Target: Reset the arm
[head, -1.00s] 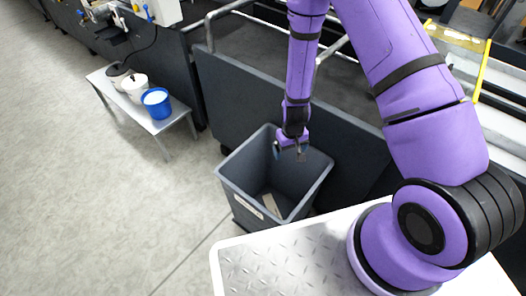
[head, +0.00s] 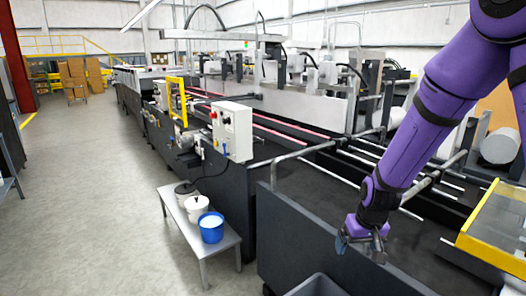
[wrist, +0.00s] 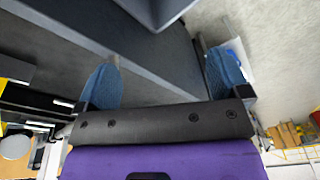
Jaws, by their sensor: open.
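My gripper (head: 361,244) is at the lower right of the head view, at the end of my purple arm. It hangs in front of the dark machine panel, above and to the right of the grey bin (head: 318,287), whose rim only just shows at the bottom edge. In the wrist view my gripper (wrist: 165,85) has its two blue fingertips wide apart with nothing between them. Part of the grey bin (wrist: 155,12) shows at the top of that view. The bin's inside is out of view.
A metal bench (head: 190,235) holds a blue bucket (head: 211,230) and two other pots. The long folder gluer, with a control box (head: 232,132), runs into the distance. A yellow-edged frame (head: 495,235) stands close at right. The floor at left is clear.

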